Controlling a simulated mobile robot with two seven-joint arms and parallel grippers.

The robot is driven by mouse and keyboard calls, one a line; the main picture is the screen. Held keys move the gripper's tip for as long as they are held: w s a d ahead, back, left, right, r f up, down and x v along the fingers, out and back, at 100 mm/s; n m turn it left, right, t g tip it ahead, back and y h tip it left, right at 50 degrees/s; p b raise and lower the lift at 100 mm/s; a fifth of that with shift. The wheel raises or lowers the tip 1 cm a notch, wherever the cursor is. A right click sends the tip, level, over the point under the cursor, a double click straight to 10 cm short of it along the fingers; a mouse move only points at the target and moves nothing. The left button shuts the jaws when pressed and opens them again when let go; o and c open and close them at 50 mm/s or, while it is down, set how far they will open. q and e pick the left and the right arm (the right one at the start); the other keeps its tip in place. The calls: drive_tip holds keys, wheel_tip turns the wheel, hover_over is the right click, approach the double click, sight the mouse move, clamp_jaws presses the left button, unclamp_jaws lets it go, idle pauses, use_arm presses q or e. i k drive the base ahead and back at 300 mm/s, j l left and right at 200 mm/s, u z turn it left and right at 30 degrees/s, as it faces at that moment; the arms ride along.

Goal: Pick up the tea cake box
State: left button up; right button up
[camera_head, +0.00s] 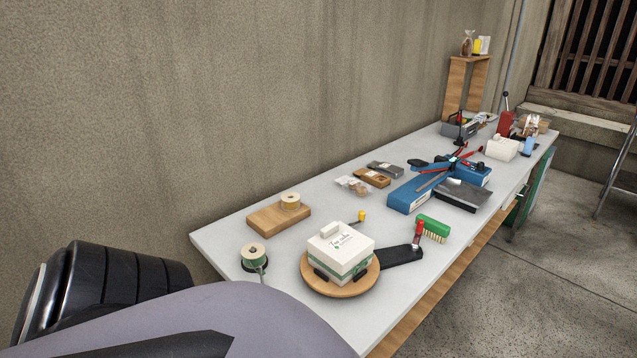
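The tea cake box (338,246) is a white box with a lettered top and a green band around its side. It sits upright on a round wooden turntable (341,289) near the front left of the white table. Small black pieces touch or stand close to its lower sides. Neither of my grippers is in view. Only part of my own arm shows at the lower left, apart from the box in the picture.
The white table (232,237) runs to the back right. A green tape roll (254,254), a wooden block (278,217), a black arm with a red handle (402,254) and a green brush (433,228) lie around the turntable. A blue device (410,195) stands farther back. A wall borders the table's far side.

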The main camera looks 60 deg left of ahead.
sight(340, 252)
drive_tip(key=k+j, duration=0.2)
drive_tip(key=j, duration=0.15)
drive_tip(key=k+j, duration=0.45)
drive_tip(key=j, duration=0.25)
drive_tip(key=i, duration=0.15)
